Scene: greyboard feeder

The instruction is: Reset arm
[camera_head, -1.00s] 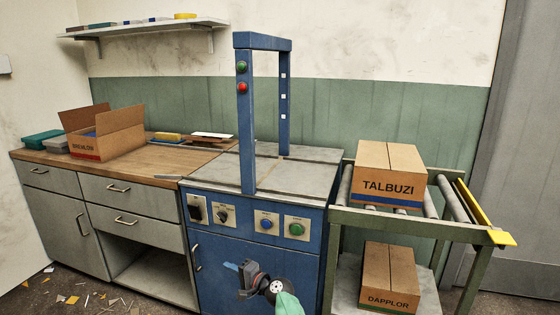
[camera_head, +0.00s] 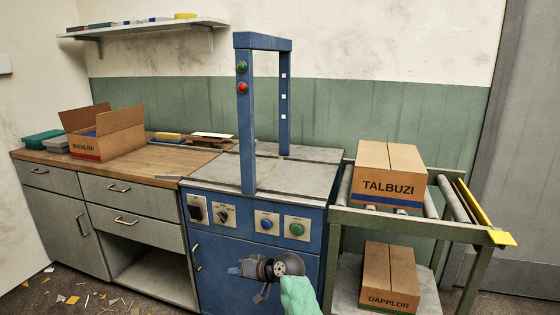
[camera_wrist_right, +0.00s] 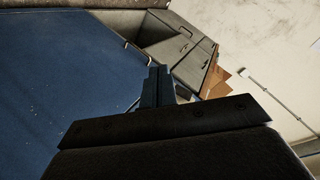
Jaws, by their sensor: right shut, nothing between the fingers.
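My right gripper (camera_head: 238,269) is in front of the blue machine's lower door, with its arm coming in from the bottom. In the right wrist view its two fingers (camera_wrist_right: 157,86) are together with nothing between them. The blue strapping machine (camera_head: 258,262) stands in the middle, with a tall blue arch and a row of buttons and switches on its front panel. In the right wrist view the blue panel (camera_wrist_right: 65,60) fills the left side. My left gripper is not in view.
A roller cart (camera_head: 405,221) at the right holds the TALBUZI box (camera_head: 388,173) on top and the DAPPLOR box (camera_head: 388,277) below. An open box (camera_head: 105,138) stands on the wooden counter (camera_head: 150,163) at the left. Paper scraps lie on the floor at the lower left.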

